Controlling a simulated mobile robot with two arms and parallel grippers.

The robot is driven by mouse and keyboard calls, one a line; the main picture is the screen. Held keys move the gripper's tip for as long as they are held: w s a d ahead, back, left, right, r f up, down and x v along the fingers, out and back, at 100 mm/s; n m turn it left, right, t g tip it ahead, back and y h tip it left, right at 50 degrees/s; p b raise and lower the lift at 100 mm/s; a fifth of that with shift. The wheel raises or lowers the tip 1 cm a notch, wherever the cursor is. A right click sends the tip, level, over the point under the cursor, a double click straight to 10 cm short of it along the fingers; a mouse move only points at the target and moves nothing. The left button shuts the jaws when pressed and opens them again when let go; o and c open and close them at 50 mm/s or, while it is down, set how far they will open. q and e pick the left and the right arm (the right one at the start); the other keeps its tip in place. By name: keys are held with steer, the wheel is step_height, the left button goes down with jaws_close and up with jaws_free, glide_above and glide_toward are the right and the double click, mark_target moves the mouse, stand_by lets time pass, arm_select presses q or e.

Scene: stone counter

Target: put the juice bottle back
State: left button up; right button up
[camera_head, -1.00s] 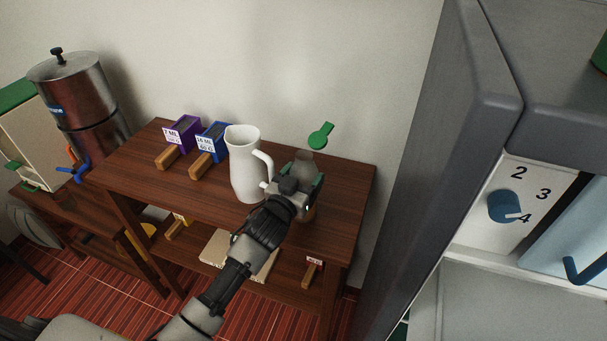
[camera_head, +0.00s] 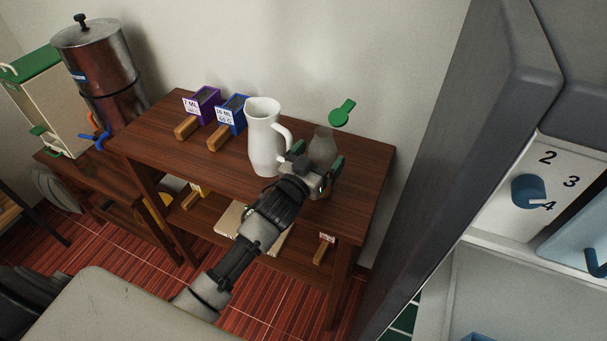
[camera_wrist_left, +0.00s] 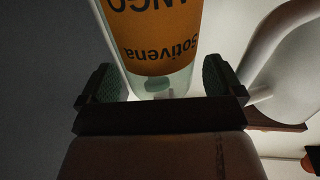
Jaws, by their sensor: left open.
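The juice bottle (camera_head: 322,146), clear with an orange mango label, stands upright on the top of the brown wooden shelf table (camera_head: 365,165), right of a white jug. My left gripper (camera_head: 318,168) is in front of the bottle and hides its lower part in the head view. In the left wrist view the bottle's label (camera_wrist_left: 160,35) shows upside down between the spread fingers of the gripper (camera_wrist_left: 162,80). The fingers are open, with gaps on both sides of the bottle. My right gripper is not in view.
The white jug (camera_head: 264,140) stands close to the gripper's left. Purple (camera_head: 205,103) and blue (camera_head: 231,114) boxes with wooden handles are further left. A green paddle-shaped piece (camera_head: 342,112) shows behind the bottle. A large grey cabinet (camera_head: 480,130) stands at the right.

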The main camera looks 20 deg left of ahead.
arm_select(q)
steer(key=s+a+b, duration=0.2)
steer(key=s, duration=0.8)
steer(key=shift+s+f, duration=0.15)
steer(key=shift+f, duration=0.1)
stand_by(0.6)
